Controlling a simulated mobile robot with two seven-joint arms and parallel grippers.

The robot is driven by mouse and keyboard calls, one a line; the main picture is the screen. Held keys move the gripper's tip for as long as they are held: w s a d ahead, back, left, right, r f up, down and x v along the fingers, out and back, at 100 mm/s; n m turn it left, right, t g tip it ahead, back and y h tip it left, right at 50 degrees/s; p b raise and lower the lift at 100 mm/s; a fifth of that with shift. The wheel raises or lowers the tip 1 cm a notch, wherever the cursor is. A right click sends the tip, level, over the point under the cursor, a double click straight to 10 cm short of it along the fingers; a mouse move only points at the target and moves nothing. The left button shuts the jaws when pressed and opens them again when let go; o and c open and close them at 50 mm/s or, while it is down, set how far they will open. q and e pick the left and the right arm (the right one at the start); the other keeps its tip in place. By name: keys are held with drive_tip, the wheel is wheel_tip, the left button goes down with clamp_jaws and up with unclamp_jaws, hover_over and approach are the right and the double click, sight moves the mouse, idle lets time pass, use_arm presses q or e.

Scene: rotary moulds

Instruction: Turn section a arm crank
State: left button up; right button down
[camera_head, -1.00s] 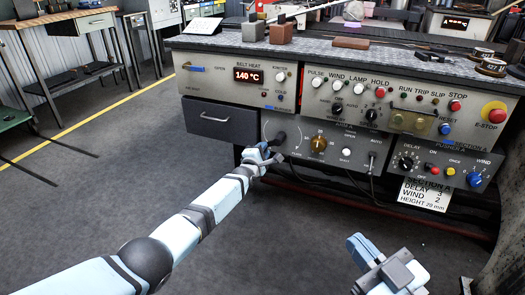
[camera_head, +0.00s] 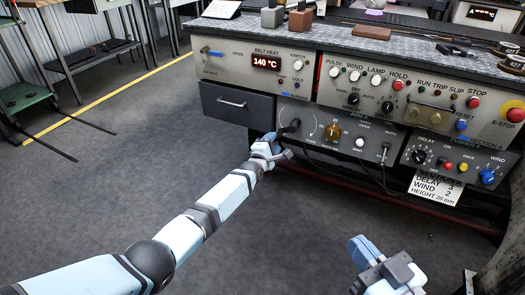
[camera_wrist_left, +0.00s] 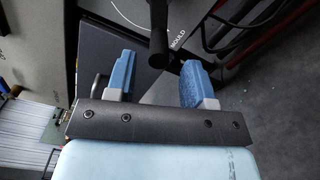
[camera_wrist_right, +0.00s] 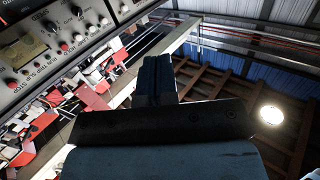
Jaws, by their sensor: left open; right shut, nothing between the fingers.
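The black crank handle (camera_head: 293,125) sticks out from the left part of the lower grey panel (camera_head: 315,150), beside a round dial marking. My left gripper (camera_head: 273,142) is open just below and left of it in the head view. In the left wrist view the crank handle (camera_wrist_left: 158,32) reaches down towards the gap between the two blue fingers (camera_wrist_left: 160,82). I cannot tell whether it touches either finger. My right gripper (camera_head: 372,252) is low in front of the console, away from the crank. In the right wrist view its fingers (camera_wrist_right: 156,78) are together and empty.
The upper panel (camera_head: 430,112) carries several knobs and buttons. A drawer (camera_head: 232,104) is left of the crank panel. Black cables (camera_head: 345,178) hang below. A paper card (camera_head: 436,188) hangs at right.

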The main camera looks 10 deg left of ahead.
use_arm(q)
drive_tip(key=p+v, duration=0.4)
drive_tip(key=v, duration=0.5)
drive_tip(key=shift+s, duration=0.2)
use_arm(e)
drive_tip(key=r, duration=0.1)
drive_tip(key=s+r+m, duration=0.1)
drive_tip(key=r+m, duration=0.1)
drive_tip(key=shift+s+a+r, duration=0.1)
drive_tip(key=shift+s+a, duration=0.1)
drive_tip(key=shift+a, duration=0.1)
use_arm(q)
drive_tip(key=shift+s+a, duration=0.1)
use_arm(e)
drive_tip(key=shift+s, duration=0.1)
